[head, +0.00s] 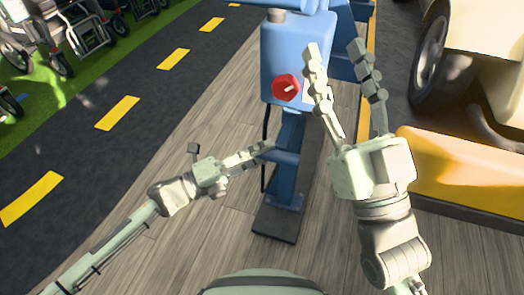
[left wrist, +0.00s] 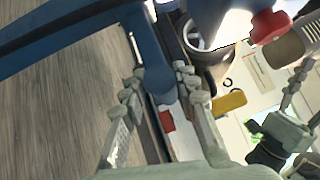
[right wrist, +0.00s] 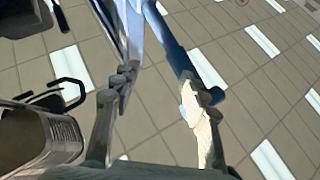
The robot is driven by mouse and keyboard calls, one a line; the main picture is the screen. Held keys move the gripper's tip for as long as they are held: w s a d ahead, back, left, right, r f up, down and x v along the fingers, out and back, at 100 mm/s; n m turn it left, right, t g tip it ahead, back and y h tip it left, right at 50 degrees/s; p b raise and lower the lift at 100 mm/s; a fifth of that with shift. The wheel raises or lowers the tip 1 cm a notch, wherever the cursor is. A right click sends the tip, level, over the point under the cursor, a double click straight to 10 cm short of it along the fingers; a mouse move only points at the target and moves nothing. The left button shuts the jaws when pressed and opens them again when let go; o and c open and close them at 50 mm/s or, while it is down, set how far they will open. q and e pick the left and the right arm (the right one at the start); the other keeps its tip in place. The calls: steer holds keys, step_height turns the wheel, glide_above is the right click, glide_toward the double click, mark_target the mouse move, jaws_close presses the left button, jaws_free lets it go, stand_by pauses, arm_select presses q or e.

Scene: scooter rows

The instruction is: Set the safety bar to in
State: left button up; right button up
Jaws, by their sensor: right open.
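No part is clearly marked as the safety bar, and I cannot tell which one it is. A blue machine (head: 290,55) with a red knob (head: 286,88) stands ahead on a blue post (head: 287,165). The red knob also shows in the left wrist view (left wrist: 270,25). My left gripper (head: 267,152) is low, near the post, with fingers apart and nothing held; the blue post (left wrist: 150,50) lies beyond its fingers. My right gripper (head: 338,60) is raised at the machine's right, open and empty. In the right wrist view, a blue bar (right wrist: 168,38) shows beyond its fingers.
A beige vehicle (head: 490,35) with a dark wheel (head: 431,48) stands at the right, by a yellow block (head: 465,170). Wheeled chairs (head: 75,35) stand on green ground at the far left. The wooden floor (head: 150,245) around the post is clear.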

arm_select(q)
steer(key=shift+r, duration=0.1)
jaws_close()
